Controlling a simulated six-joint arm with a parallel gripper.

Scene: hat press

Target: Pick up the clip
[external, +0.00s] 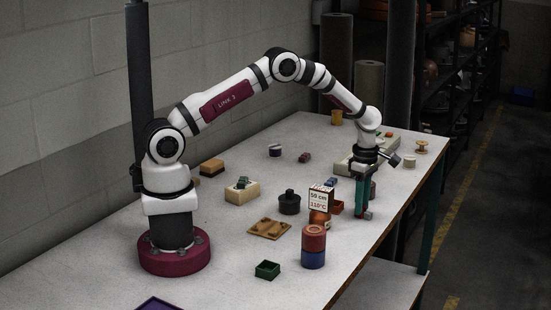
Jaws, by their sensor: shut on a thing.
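My gripper (366,211) points straight down near the right edge of the table, with its teal fingers close to the table top. It is shut on a small reddish-grey piece (368,216), which I take to be the clip. The fingers hide most of this piece, so its shape is hard to make out. I cannot tell whether it touches the table or is just clear of it.
A black pot (289,203) and a wooden plate (269,229) lie further left. A pale machine base (349,166) is behind. The front right is clear.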

